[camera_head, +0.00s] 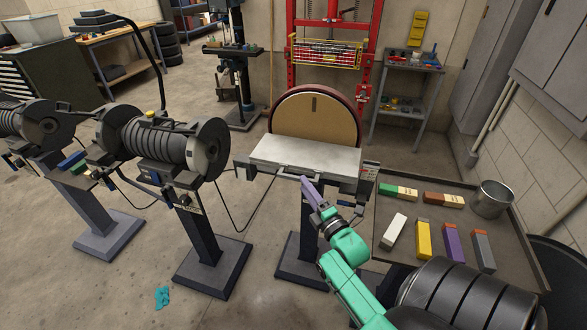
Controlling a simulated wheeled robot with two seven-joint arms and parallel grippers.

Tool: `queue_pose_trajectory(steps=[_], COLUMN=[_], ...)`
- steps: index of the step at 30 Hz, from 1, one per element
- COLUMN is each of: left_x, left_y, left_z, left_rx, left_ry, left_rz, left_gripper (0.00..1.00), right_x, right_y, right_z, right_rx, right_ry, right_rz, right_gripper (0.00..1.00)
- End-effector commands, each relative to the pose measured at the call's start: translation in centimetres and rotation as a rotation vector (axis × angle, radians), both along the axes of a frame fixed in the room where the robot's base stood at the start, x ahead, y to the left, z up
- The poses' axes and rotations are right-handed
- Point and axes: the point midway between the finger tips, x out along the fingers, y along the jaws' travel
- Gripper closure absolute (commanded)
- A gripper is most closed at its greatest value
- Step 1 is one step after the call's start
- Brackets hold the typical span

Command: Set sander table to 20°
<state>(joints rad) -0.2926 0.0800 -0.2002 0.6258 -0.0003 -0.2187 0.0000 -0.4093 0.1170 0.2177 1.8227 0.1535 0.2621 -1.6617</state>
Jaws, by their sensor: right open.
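The sander stands in the middle, with a round tan disc (313,119) facing me. Its flat grey sander table (306,155) juts toward me in front of the disc. The table looks roughly level, but I cannot read an angle. A thin bar runs along its front edge. My right gripper (306,182), purple at the end of a green arm, is just below and in front of the table's front edge. It is open, with nothing visible in it. I cannot tell whether its fingertips touch the table or bar. My left gripper is out of view.
A bench tray (388,262) on the right holds several coloured bars and a metal bucket (491,199). A grinder with a ribbed body (170,146) stands left of the sander. A teal rag (162,297) lies on the open floor at lower left.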

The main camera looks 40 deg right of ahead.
Motion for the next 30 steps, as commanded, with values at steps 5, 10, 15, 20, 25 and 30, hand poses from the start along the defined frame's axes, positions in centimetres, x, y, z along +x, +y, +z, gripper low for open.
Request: queue_pose_trajectory(steps=[5, 10, 15, 20, 25, 30], left_x=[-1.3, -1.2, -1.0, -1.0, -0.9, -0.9], left_y=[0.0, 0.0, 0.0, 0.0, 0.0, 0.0], left_z=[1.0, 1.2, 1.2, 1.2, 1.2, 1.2], left_rx=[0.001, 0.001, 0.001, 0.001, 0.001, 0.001], left_ry=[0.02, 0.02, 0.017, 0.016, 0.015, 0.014], left_rz=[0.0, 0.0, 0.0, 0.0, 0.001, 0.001], left_gripper=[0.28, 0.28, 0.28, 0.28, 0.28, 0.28], right_x=[4.6, 6.8, 7.1, 7.1, 7.1, 7.1], right_y=[-0.8, -1.1, -1.2, -1.2, -1.2, -1.2], right_z=[1.0, 1.0, 0.9, 0.9, 0.9, 0.8], right_rx=[0.0, -0.001, 0.001, 0.001, 0.001, 0.002], right_ry=[-0.001, 0.002, 0.003, 0.003, 0.003, 0.004], right_rz=[0.0, 0.001, 0.001, 0.001, 0.001, 0.001], right_gripper=[0.53, 0.53, 0.53, 0.72, 1.0, 1.0])
